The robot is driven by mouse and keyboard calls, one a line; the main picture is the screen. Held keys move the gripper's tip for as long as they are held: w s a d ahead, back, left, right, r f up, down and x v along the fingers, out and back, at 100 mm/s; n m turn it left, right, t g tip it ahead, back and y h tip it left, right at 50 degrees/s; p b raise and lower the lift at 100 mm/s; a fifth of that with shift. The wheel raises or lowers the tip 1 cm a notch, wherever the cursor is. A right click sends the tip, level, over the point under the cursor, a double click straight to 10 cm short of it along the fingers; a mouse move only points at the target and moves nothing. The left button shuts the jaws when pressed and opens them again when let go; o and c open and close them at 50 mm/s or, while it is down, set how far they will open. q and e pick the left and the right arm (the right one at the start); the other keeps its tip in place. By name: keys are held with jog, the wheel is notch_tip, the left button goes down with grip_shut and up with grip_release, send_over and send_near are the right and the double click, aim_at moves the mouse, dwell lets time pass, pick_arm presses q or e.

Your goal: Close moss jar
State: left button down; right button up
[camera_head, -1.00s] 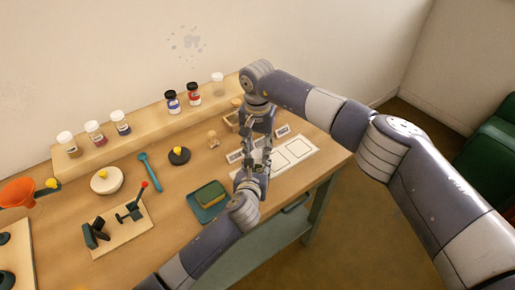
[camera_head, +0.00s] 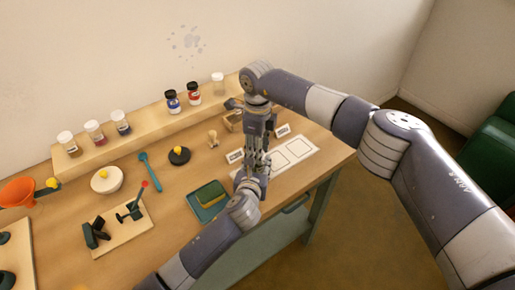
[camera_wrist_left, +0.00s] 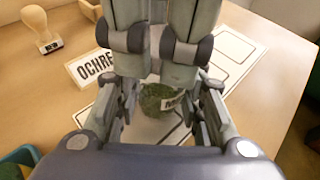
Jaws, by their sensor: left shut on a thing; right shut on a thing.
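The moss jar (camera_wrist_left: 157,98) shows in the left wrist view as a small jar with green contents and a pale label, over the white-marked mat. My left gripper (camera_wrist_left: 160,112) is shut on it, one finger at each side. My right gripper (camera_head: 256,150) points straight down from above, its fingers (camera_wrist_left: 156,70) right over the jar's top. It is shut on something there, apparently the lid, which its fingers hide. In the head view the two grippers meet at the mat and hide the jar.
An OCHRE card (camera_wrist_left: 92,68) and a white outlined mat (camera_head: 298,150) lie close by. Several jars line the back shelf (camera_head: 150,121).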

jog(key=m, duration=1.2)
jog(key=shift+m, duration=0.3)
jog(key=m, duration=0.7)
jog(key=shift+m, duration=0.4)
jog(key=m, duration=0.7)
jog(key=shift+m, duration=0.4)
jog(key=m, duration=0.3)
jog(key=shift+d+m, duration=0.1)
jog(key=shift+m, duration=0.2)
jog(key=o, duration=0.7)
